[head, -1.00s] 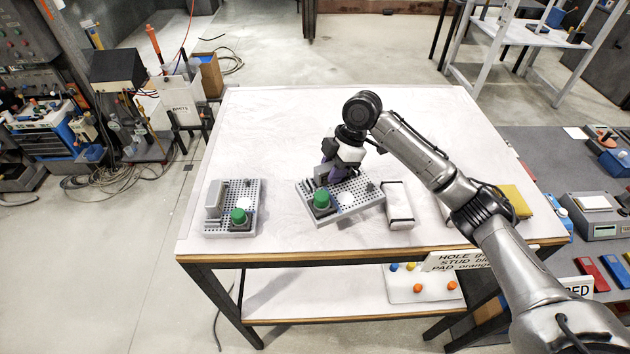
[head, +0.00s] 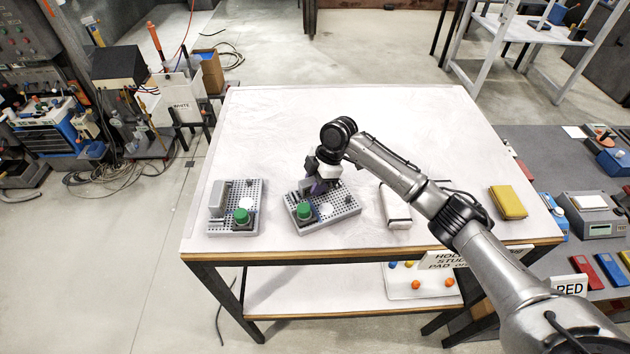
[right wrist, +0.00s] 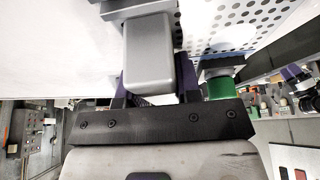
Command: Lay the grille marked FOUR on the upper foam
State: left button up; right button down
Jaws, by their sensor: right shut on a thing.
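My right gripper (head: 316,186) is shut on the grey block-shaped handle (right wrist: 150,55) of a perforated grey grille (head: 343,214). This grille has a green knob (head: 305,211) and a pale disc, and it appears over the table's middle front; I cannot tell whether it touches the table. A similar grille (head: 250,190), with its own grey handle and green knob, lies on the table to its left. No FOUR mark is readable on either grille. A white block (head: 396,208), possibly foam, lies to the right, partly behind my arm. My left gripper is not in view.
The white table (head: 270,130) is clear at the back. A yellow block (head: 508,202) lies at its right. A tray (head: 437,290) with small coloured balls is on the lower shelf. A partly covered sign (head: 470,258) hangs at the front edge.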

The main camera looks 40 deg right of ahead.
jog(key=c, duration=0.8)
grip_release()
jog(key=shift+f, duration=0.1)
jog(key=shift+d+r, duration=0.1)
jog(key=shift+r, duration=0.15)
jog(key=b+v, duration=0.2)
jog(key=v, duration=0.9)
jog(key=shift+w, duration=0.1)
jog(key=shift+d+r, duration=0.15)
jog(key=shift+r, duration=0.25)
